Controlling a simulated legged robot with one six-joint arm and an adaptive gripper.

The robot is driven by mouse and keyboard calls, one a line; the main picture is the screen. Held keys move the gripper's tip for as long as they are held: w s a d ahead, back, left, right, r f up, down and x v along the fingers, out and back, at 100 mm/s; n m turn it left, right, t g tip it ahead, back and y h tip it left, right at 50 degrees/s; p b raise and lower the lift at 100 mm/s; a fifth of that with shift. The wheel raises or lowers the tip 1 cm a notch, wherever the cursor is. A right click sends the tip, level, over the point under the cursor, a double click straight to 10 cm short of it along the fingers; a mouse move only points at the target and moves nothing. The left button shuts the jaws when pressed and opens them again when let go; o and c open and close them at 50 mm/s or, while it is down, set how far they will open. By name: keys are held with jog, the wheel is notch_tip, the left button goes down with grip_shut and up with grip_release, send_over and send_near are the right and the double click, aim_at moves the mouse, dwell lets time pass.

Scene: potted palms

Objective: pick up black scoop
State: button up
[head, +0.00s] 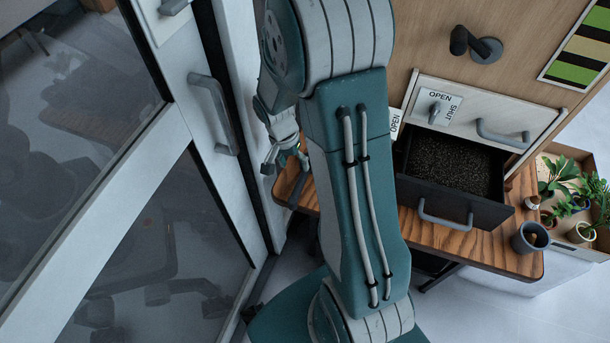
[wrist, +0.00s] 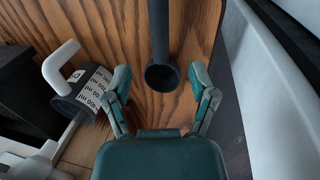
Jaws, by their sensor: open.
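In the wrist view, the black scoop (wrist: 163,74) shows as a straight dark shaft with a round, hollow-looking end, lying over the wooden tabletop (wrist: 195,30). My gripper (wrist: 163,82) is open, with one finger on each side of the scoop's round end. Gaps show between both fingers and the scoop, and the gripper is empty. In the head view, my gripper (head: 283,160) is by the left end of the wooden table (head: 480,245), partly behind my arm. I cannot make out the scoop clearly there.
A dark measuring jug (wrist: 88,97) with a white scale and handle is left of my gripper. An open drawer (head: 490,212) holds dark soil. A grey pot (head: 529,238) and potted plants stand at right. A glass-panelled door (head: 100,230) is close on the left.

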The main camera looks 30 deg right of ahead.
aim_at(299, 182)
jog(key=f, duration=0.2)
jog(key=s+f, duration=0.1)
jog(key=f, duration=0.5)
jog(key=shift+s+d+f, duration=0.25)
jog(key=shift+s+d, duration=0.05)
jog(key=shift+d, duration=0.1)
grip_shut()
